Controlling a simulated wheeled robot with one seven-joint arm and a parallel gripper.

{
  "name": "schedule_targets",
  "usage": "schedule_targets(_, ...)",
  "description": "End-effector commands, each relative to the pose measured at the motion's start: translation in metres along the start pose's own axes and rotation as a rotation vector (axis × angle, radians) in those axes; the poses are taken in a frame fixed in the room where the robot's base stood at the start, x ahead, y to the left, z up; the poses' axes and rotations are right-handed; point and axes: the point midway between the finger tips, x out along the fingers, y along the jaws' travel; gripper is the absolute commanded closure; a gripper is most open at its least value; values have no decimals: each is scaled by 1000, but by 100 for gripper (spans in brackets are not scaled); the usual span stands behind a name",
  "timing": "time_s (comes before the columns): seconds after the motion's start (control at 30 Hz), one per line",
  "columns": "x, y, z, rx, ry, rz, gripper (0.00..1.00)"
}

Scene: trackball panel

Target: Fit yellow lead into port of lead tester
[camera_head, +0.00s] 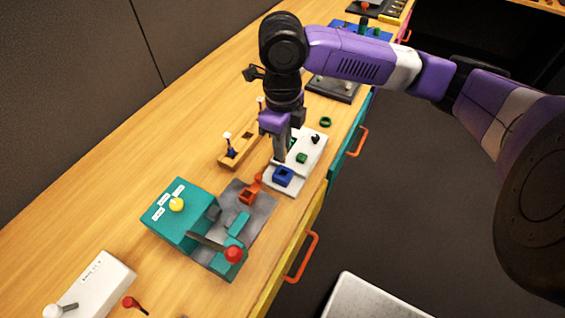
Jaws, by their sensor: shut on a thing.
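My gripper (280,158) points down above the white panel (312,157), close to its blue square socket block (283,176). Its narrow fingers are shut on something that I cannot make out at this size. I cannot pick out a yellow lead; the fingers may hide it. The white panel also bears a green block (302,158) and a black knob (315,139). An orange square socket block (247,196) stands on the grey plate to the lower left. I cannot tell for certain which device is the lead tester.
A wooden rack (240,150) with white-topped pieces stands left of the gripper. A teal box (180,215) with a yellow ball and a red-knobbed lever (233,254) stand nearer. A white box (97,285) is at lower left. A green ring (325,122) lies near the edge. The left bench is clear.

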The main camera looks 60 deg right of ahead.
Motion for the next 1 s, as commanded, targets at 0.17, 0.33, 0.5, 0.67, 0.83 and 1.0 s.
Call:
schedule_targets(0.17,24,0,0,2,0,1,100)
schedule_targets(0.33,33,0,0,1,1,1,100)
schedule_targets(0.5,56,0,0,3,1,3,100)
schedule_targets(0.67,71,0,0,2,0,0,100)
schedule_targets(0.83,70,0,0,1,-1,0,100)
schedule_targets(1.0,75,0,0,1,0,-1,100)
